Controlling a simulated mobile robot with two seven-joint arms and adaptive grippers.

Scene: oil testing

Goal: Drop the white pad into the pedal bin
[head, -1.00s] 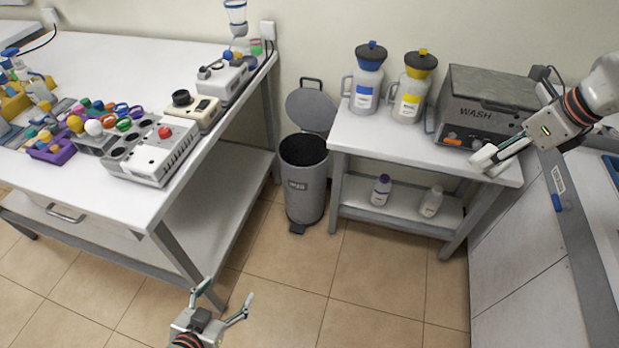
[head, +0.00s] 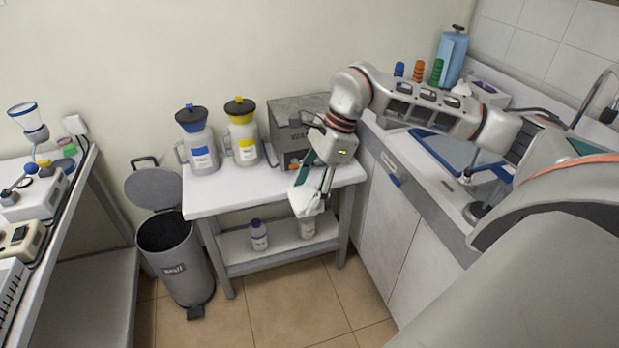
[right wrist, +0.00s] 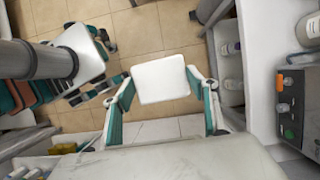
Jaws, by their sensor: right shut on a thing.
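The white pad (head: 307,201) is held in my right gripper (head: 314,190), in front of the right end of the small white table. In the right wrist view the pad (right wrist: 160,80) is flat and squarish, between the two green-lined fingers, with floor tiles behind it. The grey pedal bin (head: 178,262) stands on the floor left of the table, its round lid (head: 154,188) raised and its dark mouth open. The pad is well to the right of the bin and apart from it. My left gripper is not in view.
The small table (head: 228,196) bears a blue-topped jug (head: 198,150), a yellow-topped jug (head: 243,140) and a grey wash box (head: 285,135). Two bottles stand on its lower shelf (head: 280,246). A workbench (head: 75,215) is left of the bin, a cabinet (head: 395,220) right. Floor in front is clear.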

